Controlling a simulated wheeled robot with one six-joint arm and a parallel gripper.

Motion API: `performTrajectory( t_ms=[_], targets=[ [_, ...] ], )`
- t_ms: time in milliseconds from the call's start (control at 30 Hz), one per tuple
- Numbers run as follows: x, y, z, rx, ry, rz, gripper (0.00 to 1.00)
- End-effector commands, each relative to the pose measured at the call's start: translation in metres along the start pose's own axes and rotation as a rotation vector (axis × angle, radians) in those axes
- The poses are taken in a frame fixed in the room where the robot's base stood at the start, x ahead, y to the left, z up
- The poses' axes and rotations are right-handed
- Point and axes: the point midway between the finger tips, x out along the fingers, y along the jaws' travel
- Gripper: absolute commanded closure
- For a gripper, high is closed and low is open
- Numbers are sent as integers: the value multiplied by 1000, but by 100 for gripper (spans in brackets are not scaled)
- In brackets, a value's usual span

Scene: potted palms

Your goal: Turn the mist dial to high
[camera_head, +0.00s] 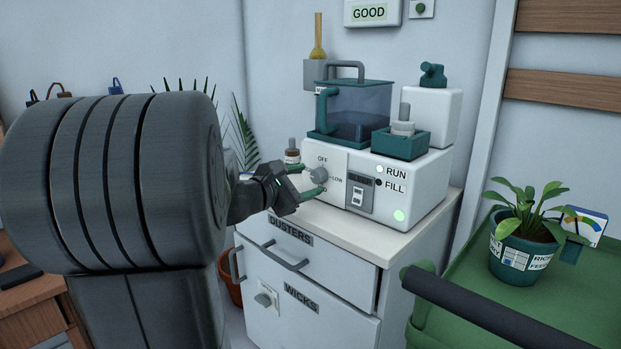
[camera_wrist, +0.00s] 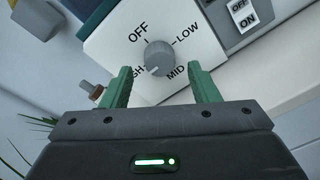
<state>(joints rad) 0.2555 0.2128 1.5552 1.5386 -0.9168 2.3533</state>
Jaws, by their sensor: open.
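The mist dial (camera_head: 319,175) is a round grey knob on the white front of the humidifier-like machine (camera_head: 408,212). In the wrist view the dial (camera_wrist: 158,54) sits on a plate marked OFF, LOW and MID, plus a partly hidden label ending in "GH". Its pale pointer mark faces down and slightly left, between MID and that label. My gripper (camera_head: 307,181) is open, its green fingers near the dial. In the wrist view the gripper (camera_wrist: 160,77) has one finger on each side below the dial, with a visible gap and nothing held.
An ON/OFF switch (camera_wrist: 242,15) is right of the dial. The white cabinet (camera_head: 305,262) is below. A green cart (camera_head: 585,285) with a potted plant (camera_head: 524,260) stands at the right.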

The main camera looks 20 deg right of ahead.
Motion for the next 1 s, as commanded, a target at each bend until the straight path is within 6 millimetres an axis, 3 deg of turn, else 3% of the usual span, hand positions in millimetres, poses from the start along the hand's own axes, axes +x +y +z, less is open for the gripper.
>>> performTrajectory(
  t_ms=[300, 500, 700, 1000],
  targets=[
    [-68, 2, 1, 0, 4, 5, 45],
    [-97, 1, 1, 0, 2, 3, 45],
    [-111, 0, 0, 1, 1, 1, 45],
    [-113, 0, 0, 1, 0, 0, 45]
  ],
)
